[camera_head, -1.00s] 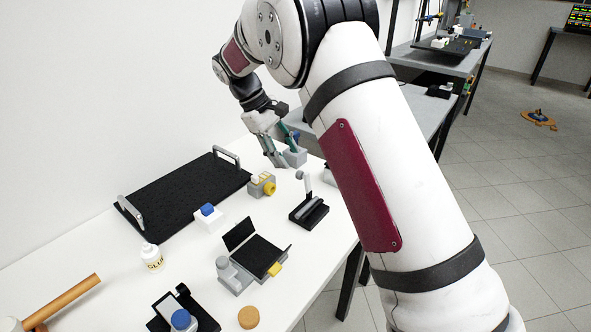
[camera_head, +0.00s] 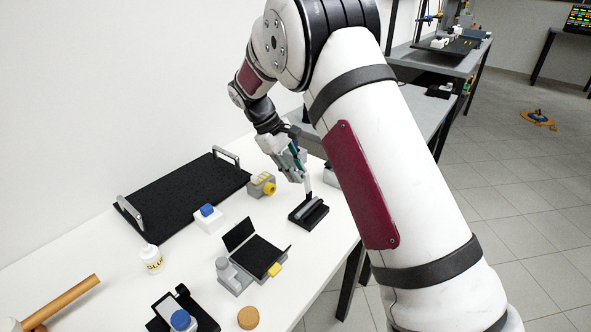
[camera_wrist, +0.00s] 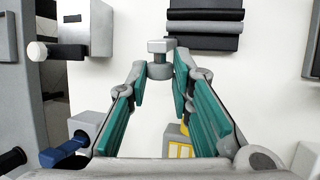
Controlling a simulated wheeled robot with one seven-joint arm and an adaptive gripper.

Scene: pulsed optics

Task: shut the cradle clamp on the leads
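The cradle clamp is a black base (camera_head: 313,217) with a grey bar along it, near the right edge of the white table. Its pale lever (camera_head: 308,185) stands upright at the back end of the base, so the clamp is raised off the cradle. My gripper (camera_head: 299,178) is close beside the lever's top. In the wrist view my gripper (camera_wrist: 160,72) is open, and the grey lever top (camera_wrist: 160,49) lies between the fingertips with narrow gaps. The base (camera_wrist: 204,28) shows ahead of the fingertips. I cannot make out separate leads.
A grey block with a yellow knob (camera_head: 263,185) stands left of my gripper. A grey box with a white knob (camera_wrist: 88,28) is at upper left in the wrist view. A black tray (camera_head: 180,195), blue-topped block (camera_head: 208,218) and glue bottle (camera_head: 151,258) stand farther left.

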